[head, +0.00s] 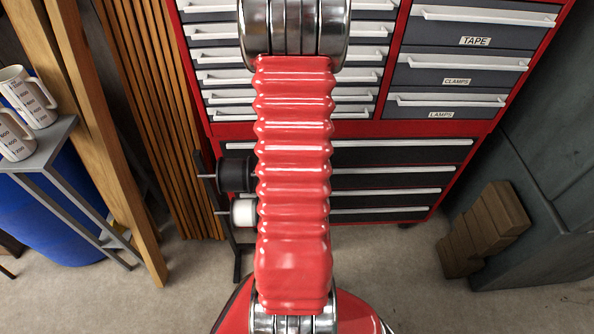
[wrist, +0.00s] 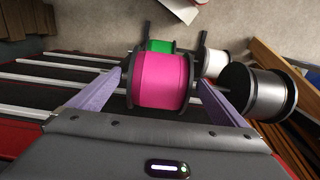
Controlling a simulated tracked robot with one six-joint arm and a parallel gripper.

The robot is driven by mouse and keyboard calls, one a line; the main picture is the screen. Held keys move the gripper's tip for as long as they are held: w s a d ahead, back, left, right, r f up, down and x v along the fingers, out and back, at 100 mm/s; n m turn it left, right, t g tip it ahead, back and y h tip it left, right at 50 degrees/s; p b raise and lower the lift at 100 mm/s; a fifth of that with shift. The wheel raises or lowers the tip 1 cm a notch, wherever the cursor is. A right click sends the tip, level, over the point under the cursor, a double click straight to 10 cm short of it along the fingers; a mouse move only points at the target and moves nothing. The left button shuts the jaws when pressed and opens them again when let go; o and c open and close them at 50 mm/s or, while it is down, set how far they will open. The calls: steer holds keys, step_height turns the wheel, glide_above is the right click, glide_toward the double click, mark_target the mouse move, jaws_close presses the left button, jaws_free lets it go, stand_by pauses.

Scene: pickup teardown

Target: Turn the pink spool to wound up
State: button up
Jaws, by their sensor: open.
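The pink spool (wrist: 162,80) shows in the middle of the wrist view, with dark flanges at its ends. My gripper (wrist: 166,76) is open, its two lavender fingers on either side of the spool. The left finger runs close to the spool's left flange and the right finger is close to its right flange. I cannot tell whether either finger touches it. In the head view, my red arm hides the pink spool and my gripper.
The red tool cabinet (head: 400,128) stands behind the rack. Wooden planks (head: 98,130) lean at left; boxes (head: 484,230) sit at right.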

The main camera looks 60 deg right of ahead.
steer(key=shift+f, duration=1.35)
steer(key=shift+c, duration=0.6)
steer(key=c, duration=0.9)
